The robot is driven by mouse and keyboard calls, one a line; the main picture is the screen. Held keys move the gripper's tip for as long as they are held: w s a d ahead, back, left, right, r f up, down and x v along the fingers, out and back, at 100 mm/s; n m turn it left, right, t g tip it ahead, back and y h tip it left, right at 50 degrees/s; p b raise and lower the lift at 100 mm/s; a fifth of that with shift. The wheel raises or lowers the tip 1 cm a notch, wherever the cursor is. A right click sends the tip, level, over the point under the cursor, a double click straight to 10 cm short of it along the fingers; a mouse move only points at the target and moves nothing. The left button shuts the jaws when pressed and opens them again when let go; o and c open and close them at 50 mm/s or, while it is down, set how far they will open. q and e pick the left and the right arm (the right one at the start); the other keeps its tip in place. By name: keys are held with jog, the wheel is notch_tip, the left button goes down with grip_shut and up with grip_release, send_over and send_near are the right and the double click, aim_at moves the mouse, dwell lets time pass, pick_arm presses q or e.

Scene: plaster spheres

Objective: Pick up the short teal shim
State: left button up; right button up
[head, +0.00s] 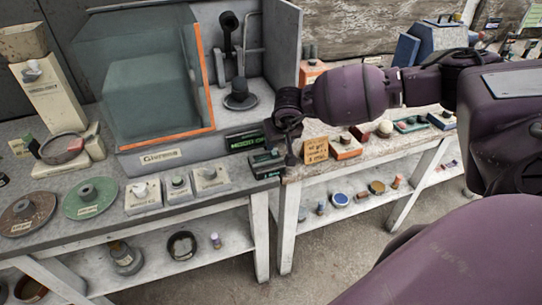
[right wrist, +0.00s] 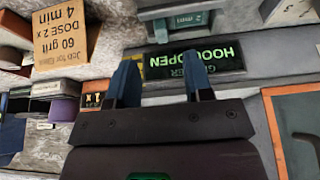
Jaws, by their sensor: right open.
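A teal block with a "2 mm" mark, which looks like the short teal shim (right wrist: 178,24), lies at the top of the right wrist view. In the head view, dark teal pieces (head: 265,158) sit at the right front corner of the grey bench, below the green hood sign. I cannot tell their lengths there. My right gripper (head: 290,154) points down just right of them, near the gap between the benches. Its two blue fingers (right wrist: 161,80) are apart with nothing held between them. The shim lies beyond the fingertips, apart from them. My left gripper is not in view.
A green "hood open" sign (right wrist: 194,58) lies close ahead of the fingers. An orange-edged glass hood (head: 160,85) stands left of the gripper. An orange note card (head: 315,150) and small blocks crowd the right bench. Three switch boxes (head: 178,187) line the left bench's front.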

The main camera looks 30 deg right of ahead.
aim_at(274, 152)
jog(key=shift+w+x, duration=0.2)
jog(key=shift+x, duration=3.25)
jog(key=shift+a+r, duration=0.1)
jog(key=shift+c, duration=0.3)
grip_shut()
